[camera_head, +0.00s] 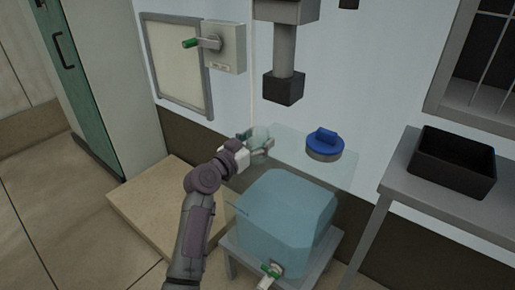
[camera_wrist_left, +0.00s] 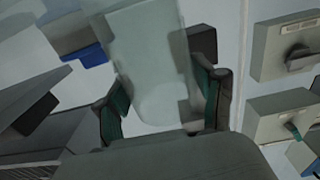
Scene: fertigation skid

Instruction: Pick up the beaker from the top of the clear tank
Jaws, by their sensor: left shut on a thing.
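The clear tank (camera_head: 285,212) stands on a small grey stand, with bluish liquid inside and a blue cap (camera_head: 325,143) on its top. The beaker (camera_head: 258,134) is see-through and pale, at the back left of the tank's top. My left gripper (camera_head: 262,149) is shut on it. In the left wrist view the beaker (camera_wrist_left: 155,65) fills the space between the two fingers of the gripper (camera_wrist_left: 165,105). I cannot tell whether the beaker's base touches the tank top. My right gripper is in neither view.
A black bin (camera_head: 452,163) sits on a grey table (camera_head: 425,205) at the right. A grey pipe with a black end (camera_head: 284,88) hangs above the tank's back. A switch box with a green-tipped handle (camera_head: 224,47) is on the wall. A pale slab (camera_head: 160,205) lies left of the tank.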

